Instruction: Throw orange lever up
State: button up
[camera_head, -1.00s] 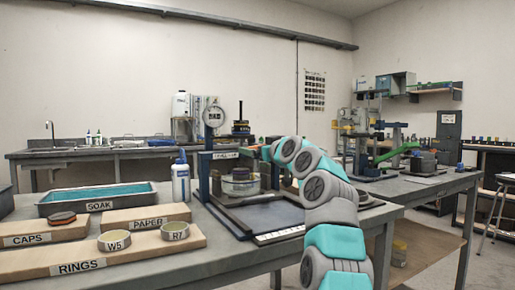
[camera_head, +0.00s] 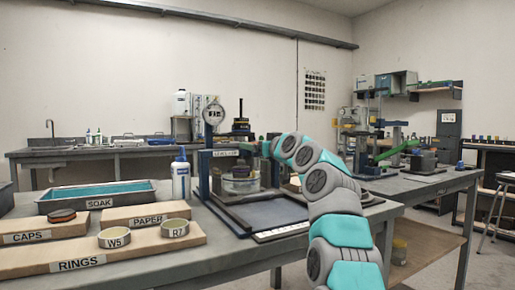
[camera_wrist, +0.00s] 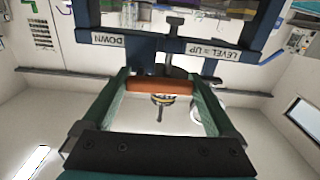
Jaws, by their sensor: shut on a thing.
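The orange lever (camera_wrist: 160,85) is a short round bar. In the wrist view it lies crosswise between the two green fingers of my gripper (camera_wrist: 158,80), which is shut on it at both ends. A dark blue frame (camera_wrist: 145,41) runs behind it, with upside-down labels that read DOWN and LEVEL = UP. In the head view my gripper (camera_head: 267,148) is small, at the right side of the blue press frame (camera_head: 204,178) with a round gauge. The lever cannot be made out clearly there, being largely hidden by my arm.
A white bottle (camera_head: 181,180) stands left of the press. A SOAK tray (camera_head: 60,206) and wooden boards with CAPS, PAPER and RINGS (camera_head: 140,250) labels fill the left of the bench. A dark flat plate (camera_head: 262,214) lies in front of the press.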

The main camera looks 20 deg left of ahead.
dwell(0.4)
jog(key=o, duration=1)
jog(key=b+v, duration=0.5)
jog(key=v, duration=0.3)
